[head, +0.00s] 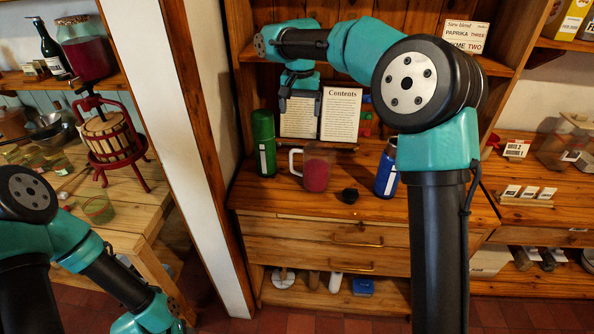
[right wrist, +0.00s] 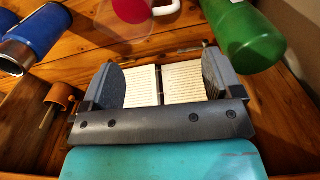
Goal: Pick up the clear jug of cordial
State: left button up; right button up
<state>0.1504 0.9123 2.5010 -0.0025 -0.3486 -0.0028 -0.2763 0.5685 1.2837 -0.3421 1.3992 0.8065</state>
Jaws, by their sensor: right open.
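The clear jug of cordial (head: 316,172) stands upright on the wooden counter. It holds pinkish-red liquid and has a white handle on its left side. In the right wrist view the jug (right wrist: 130,10) is cut off by the top edge. My right gripper (head: 299,105) hangs above and behind the jug, in front of an open book, apart from the jug. In the right wrist view its jaws (right wrist: 161,78) are open, with only book pages seen between them. My left arm enters at the lower left; its gripper is out of view.
A green bottle (head: 263,142) stands left of the jug and a blue bottle (head: 386,172) right of it. A small black object (head: 348,195) lies on the counter at the jug's front right. The open book (head: 341,113) stands behind. A white post (head: 165,120) divides this unit from the left table.

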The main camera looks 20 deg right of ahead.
aim_at(299, 150)
jog(key=shift+w+a+r+m, duration=0.1)
jog(key=shift+m, duration=0.2)
notch_tip(299, 150, down, 12)
jog(key=shift+r, duration=0.1)
jog(key=shift+f, duration=0.2)
dwell(0.4)
jog(key=shift+w+a+f, duration=0.1)
jog(key=shift+a+f, duration=0.05)
jog(key=shift+f, duration=1.15)
jog(key=shift+w+a+f, duration=0.1)
jog(key=shift+f, duration=1.2)
